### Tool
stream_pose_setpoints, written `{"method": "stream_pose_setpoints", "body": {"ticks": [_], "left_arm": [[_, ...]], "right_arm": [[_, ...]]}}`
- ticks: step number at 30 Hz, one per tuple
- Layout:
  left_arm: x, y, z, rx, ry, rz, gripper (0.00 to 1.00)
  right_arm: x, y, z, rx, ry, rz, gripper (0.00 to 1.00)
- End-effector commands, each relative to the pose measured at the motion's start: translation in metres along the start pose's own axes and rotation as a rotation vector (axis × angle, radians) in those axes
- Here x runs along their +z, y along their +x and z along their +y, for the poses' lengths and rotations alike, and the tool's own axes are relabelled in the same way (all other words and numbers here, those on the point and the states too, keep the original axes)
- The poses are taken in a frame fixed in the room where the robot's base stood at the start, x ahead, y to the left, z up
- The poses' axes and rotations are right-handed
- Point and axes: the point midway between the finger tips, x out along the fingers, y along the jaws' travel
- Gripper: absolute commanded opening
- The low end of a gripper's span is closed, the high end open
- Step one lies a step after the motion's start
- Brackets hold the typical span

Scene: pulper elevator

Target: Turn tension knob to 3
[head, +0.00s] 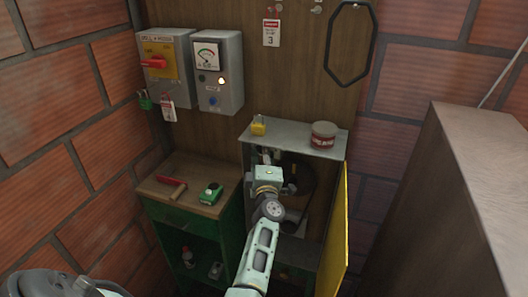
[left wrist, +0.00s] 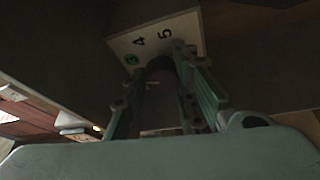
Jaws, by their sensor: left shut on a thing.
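My left arm reaches into the open cabinet, and its gripper (head: 268,160) is at the cabinet opening in the head view, with the fingers largely hidden there. In the left wrist view the gripper (left wrist: 162,72) is shut on a dark round knob (left wrist: 160,66), one finger on each side. Where the knob points is hidden. My right gripper is not in view.
The yellow cabinet door (head: 338,230) stands open to the right of my arm. A yellow padlock (head: 259,126) and a dark red tin (head: 324,135) are on the cabinet top (head: 290,141). A bench (head: 190,192) with a red-handled tool (head: 171,189) and a green item (head: 211,194) stands left.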

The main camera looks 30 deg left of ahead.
Motion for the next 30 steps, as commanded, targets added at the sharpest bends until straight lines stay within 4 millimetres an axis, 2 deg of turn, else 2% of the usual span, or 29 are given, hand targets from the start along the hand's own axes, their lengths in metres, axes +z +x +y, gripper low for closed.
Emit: {"method": "stream_pose_setpoints", "body": {"ticks": [1, 8, 9, 14, 25, 30], "left_arm": [[-0.003, 0.003, 0.009, 0.015, -0.002, 0.007, 0.00], [-0.003, 0.004, 0.010, 0.016, -0.001, 0.008, 0.00], [-0.003, 0.004, 0.010, 0.016, -0.001, 0.009, 0.27], [-0.004, 0.004, 0.009, 0.015, 0.000, 0.009, 0.41], [-0.002, 0.002, 0.003, 0.007, 0.002, 0.005, 0.41], [-0.001, 0.001, -0.002, 0.029, 0.058, 0.000, 0.41]], "right_arm": [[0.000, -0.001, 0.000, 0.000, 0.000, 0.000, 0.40], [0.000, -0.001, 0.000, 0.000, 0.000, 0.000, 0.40], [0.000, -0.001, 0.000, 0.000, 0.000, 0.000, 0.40], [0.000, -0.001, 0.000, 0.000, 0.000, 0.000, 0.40], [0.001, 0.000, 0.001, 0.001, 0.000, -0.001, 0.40], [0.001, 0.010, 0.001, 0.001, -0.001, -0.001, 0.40]]}}
